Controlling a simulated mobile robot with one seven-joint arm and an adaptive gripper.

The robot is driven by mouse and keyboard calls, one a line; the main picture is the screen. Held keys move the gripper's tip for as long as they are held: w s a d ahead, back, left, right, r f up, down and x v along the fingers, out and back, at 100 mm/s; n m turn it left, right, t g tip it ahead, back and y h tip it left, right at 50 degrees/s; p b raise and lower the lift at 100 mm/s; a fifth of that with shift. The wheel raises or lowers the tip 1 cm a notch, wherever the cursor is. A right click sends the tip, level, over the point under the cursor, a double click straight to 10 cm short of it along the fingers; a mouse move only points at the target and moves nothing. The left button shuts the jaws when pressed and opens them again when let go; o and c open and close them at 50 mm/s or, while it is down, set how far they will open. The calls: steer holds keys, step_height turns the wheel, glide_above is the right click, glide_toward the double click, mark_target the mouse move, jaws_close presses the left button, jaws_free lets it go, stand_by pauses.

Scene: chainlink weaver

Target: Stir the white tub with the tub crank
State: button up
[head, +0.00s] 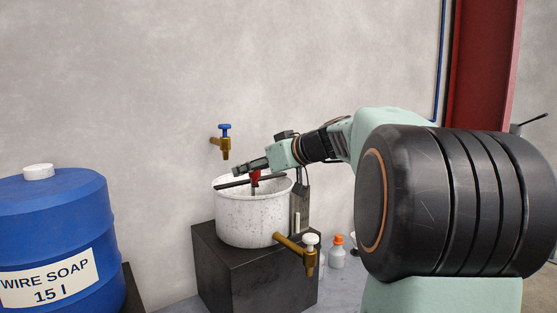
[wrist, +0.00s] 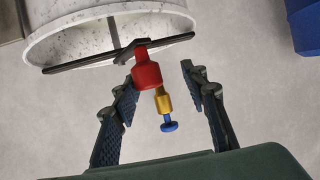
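The white tub (head: 255,225) is speckled and stands on a dark block; part of its rim and wall shows upside down in the wrist view (wrist: 85,38). The tub crank is a dark bar (wrist: 75,66) across the tub's mouth with an upright red handle (wrist: 147,74). The red handle also shows in the head view (head: 255,180). My gripper (wrist: 158,62) is open, its fingers apart with the red handle between them, closer to the left finger. I cannot tell whether that finger touches it. In the head view my gripper (head: 250,166) is over the tub. The tub's contents are hidden.
A brass tap with a blue knob (head: 225,140) is on the wall behind the tub. A brass spigot (head: 290,247) juts from the tub's front. A blue drum (head: 50,230) stands at left, and a small orange-capped bottle (head: 337,256) right of the dark block (head: 250,275).

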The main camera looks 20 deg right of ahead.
steer(key=b+v, duration=0.1)
steer(key=v, duration=0.9)
steer(key=shift+d+b, duration=0.2)
steer(key=shift+b, duration=0.1)
